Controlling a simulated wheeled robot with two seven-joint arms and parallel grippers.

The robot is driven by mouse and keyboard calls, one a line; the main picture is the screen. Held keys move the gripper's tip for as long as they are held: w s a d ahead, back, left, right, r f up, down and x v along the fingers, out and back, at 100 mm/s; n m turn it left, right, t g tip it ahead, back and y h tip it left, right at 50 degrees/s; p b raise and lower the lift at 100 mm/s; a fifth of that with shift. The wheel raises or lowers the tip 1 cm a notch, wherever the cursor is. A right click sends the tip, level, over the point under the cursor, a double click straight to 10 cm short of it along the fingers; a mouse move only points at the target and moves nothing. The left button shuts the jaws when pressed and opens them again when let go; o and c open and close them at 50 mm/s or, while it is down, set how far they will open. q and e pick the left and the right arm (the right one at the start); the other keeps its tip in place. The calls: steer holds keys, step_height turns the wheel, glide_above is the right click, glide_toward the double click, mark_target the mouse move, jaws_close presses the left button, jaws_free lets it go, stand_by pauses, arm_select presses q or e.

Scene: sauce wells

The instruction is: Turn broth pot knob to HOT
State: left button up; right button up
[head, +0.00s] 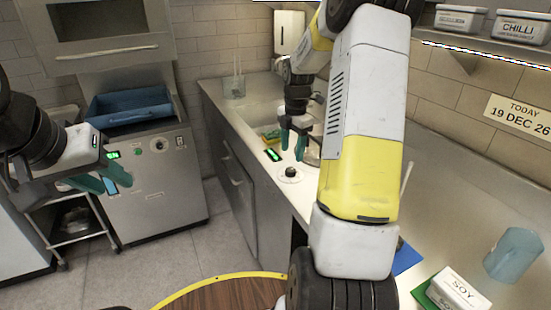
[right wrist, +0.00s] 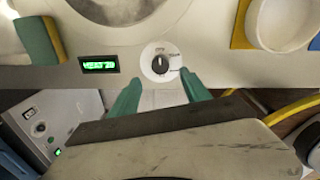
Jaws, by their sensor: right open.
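The black knob (head: 290,173) sits on a round white dial on the counter. In the right wrist view the knob (right wrist: 160,64) stands roughly upright in the picture; the dial labels are too small to read surely. A green lit display (right wrist: 99,64) is left of it. A round grey vessel, perhaps the broth pot (right wrist: 115,6), is cut off at the top. My right gripper (head: 293,138) is open and empty, above the counter near the knob; its fingertips (right wrist: 162,90) lie just below the dial in the wrist view. My left gripper (head: 101,180) is open and empty, away at the left.
A yellow and green sponge (head: 271,139) lies by the display. A steel cabinet with a blue tray (head: 128,106) stands at the back left.

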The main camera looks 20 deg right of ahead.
mark_target(290, 169)
step_height(290, 169, down, 7)
steer(key=shift+w+a+f, duration=0.1)
steer(key=shift+f, duration=0.05)
stand_by(0.4)
jaws_close()
